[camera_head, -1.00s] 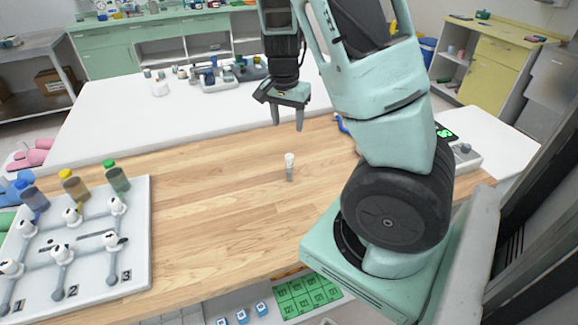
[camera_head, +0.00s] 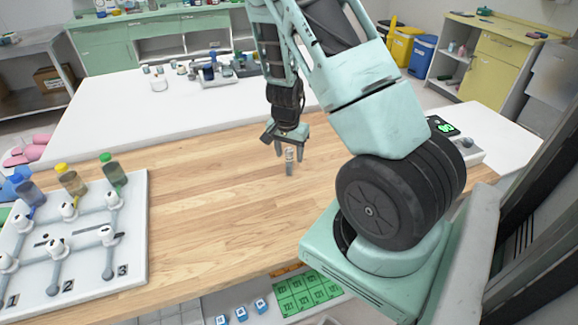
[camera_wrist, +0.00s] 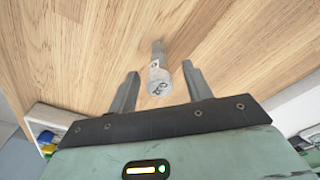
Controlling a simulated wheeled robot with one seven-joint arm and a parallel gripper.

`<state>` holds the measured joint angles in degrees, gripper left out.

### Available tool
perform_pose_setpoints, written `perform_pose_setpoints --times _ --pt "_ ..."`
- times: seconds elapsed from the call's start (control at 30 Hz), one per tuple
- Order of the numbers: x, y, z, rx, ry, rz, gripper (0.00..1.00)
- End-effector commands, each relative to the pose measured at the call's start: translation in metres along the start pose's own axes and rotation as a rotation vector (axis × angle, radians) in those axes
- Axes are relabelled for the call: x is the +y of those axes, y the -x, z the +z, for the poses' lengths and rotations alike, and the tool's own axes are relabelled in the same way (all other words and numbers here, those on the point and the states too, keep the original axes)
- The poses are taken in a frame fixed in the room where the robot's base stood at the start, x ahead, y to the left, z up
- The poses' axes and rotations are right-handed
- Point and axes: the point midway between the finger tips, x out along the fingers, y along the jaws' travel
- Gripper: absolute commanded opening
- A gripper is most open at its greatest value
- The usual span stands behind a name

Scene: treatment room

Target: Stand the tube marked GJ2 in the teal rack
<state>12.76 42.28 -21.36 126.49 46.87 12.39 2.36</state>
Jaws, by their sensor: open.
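A small tube (camera_head: 289,166) with a pale cap stands upright on the wooden worktop. In the wrist view the tube (camera_wrist: 158,82) shows dark marks on its cap, too small to read surely. My gripper (camera_head: 289,155) points down over it, open. In the wrist view my gripper (camera_wrist: 160,72) has a finger on each side of the cap, with a visible gap at both sides. I cannot make out a teal rack for certain; racks with small items (camera_head: 217,79) stand on the white table behind.
A white board with valves and bottles (camera_head: 75,240) takes up the left of the worktop (camera_head: 200,220). A device with a green display (camera_head: 445,127) is at the right, behind my arm. Green labelled trays (camera_head: 307,293) lie below the front edge. Wood around the tube is clear.

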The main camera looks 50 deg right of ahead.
Motion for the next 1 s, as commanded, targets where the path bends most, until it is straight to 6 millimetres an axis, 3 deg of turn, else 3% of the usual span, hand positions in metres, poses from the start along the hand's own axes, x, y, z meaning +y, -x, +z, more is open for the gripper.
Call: perform_pose_setpoints --times 0.1,0.37,0.53,0.57,0.87,1.0 --pt "0.000 -0.013 0.000 -0.001 -0.002 0.000 0.50" --pt "0.000 -0.015 0.000 0.000 0.000 -0.001 0.50" --pt "0.000 -0.015 0.000 0.000 0.000 -0.001 0.05" --pt "0.000 -0.015 0.000 0.000 0.000 -0.001 0.02" --pt "0.000 -0.012 0.000 0.001 0.000 -0.001 0.00" --pt "-0.001 0.005 -0.002 0.003 0.002 -0.003 0.00"
